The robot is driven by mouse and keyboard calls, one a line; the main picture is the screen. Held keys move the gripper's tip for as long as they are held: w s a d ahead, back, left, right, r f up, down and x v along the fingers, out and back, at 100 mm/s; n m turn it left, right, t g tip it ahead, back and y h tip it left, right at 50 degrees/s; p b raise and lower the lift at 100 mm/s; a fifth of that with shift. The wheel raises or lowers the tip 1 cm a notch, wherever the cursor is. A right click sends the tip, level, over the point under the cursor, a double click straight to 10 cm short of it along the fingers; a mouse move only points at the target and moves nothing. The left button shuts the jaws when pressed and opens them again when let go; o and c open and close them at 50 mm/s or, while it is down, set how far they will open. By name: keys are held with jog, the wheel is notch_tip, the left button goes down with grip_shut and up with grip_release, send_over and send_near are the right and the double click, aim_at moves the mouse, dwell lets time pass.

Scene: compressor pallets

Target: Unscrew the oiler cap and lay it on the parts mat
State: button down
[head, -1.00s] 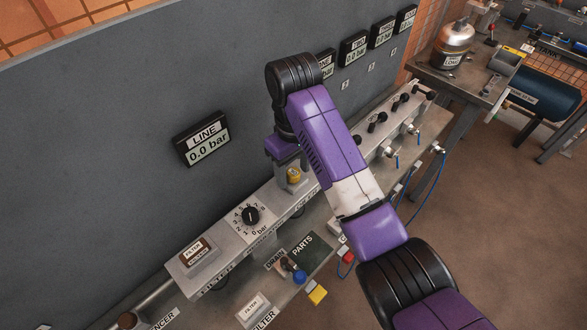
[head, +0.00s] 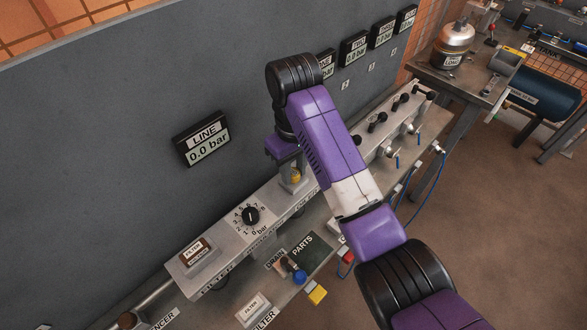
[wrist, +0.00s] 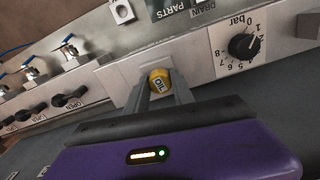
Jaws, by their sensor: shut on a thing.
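The yellow oiler cap (wrist: 158,80), marked OIL, sits between the fingers of my gripper (wrist: 161,88) in the wrist view. The gripper is shut on it, pointing down at the oiler on the grey panel. In the head view the cap (head: 296,177) shows as a small yellow patch below my gripper (head: 294,182). The cap's underside is hidden, so I cannot tell whether it is still on its thread. The dark green parts mat (head: 311,250), labelled PARTS, lies on the bench at lower centre; its top edge also shows in the wrist view.
A regulator knob (head: 251,215) stands on the panel left of the oiler. A filter box (head: 200,256) is farther left. Black valve handles (head: 377,121) line the panel to the right.

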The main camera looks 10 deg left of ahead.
aim_at(294, 172)
jog(key=shift+n, duration=1.1)
jog(key=shift+r, duration=0.15)
jog(key=shift+r+p, duration=1.35)
jog(key=shift+p, duration=0.6)
jog(key=shift+r+p, duration=0.75)
jog(key=shift+p, duration=0.15)
jog(key=shift+f, duration=0.1)
